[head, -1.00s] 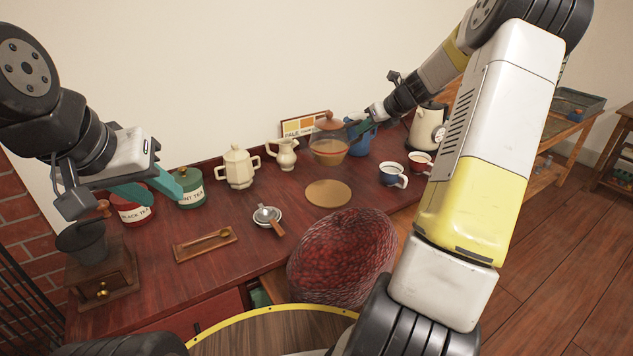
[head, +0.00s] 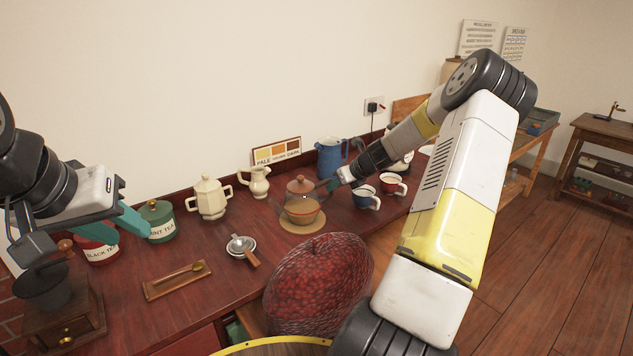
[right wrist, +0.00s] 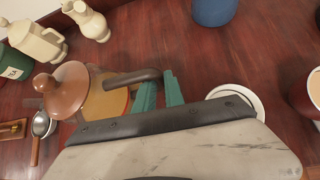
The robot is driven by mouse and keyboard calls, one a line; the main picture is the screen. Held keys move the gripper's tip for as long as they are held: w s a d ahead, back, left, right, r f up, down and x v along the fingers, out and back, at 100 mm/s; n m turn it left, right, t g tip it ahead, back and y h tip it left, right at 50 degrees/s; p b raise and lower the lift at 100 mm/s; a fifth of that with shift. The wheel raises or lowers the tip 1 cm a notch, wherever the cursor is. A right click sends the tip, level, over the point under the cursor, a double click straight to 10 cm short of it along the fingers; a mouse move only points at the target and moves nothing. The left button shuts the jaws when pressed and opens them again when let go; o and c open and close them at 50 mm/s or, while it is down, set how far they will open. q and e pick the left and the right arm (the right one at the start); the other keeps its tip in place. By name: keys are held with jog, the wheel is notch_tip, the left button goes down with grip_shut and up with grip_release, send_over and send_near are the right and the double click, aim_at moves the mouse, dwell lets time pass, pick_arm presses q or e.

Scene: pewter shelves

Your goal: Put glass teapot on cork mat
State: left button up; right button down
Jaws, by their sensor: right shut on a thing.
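The glass teapot (head: 302,212), with a brown lid and amber contents, is upright over the round cork mat (head: 303,229). I cannot tell whether its base touches the mat or is just above it. My right gripper (head: 334,184) is shut on the teapot's handle, at its right side. In the right wrist view the teal fingers (right wrist: 159,92) are at the dark handle, and the brown lid (right wrist: 62,92) shows to their left. My left gripper (head: 115,216) is empty, its teal fingers apart, near the tea tins.
A cream pot (head: 211,199) and cream jug (head: 258,182) stand left of the teapot. A blue jug (head: 330,158) is behind it. A blue cup (head: 366,198) and red cup (head: 393,185) are to the right. A strainer (head: 241,248) lies front left; a dark red woven object (head: 318,285) is in front.

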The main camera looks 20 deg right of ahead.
jog(key=shift+r, duration=0.1)
jog(key=c, duration=1.4)
grip_release()
jog(key=shift+c, duration=0.2)
jog(key=shift+s, duration=0.1)
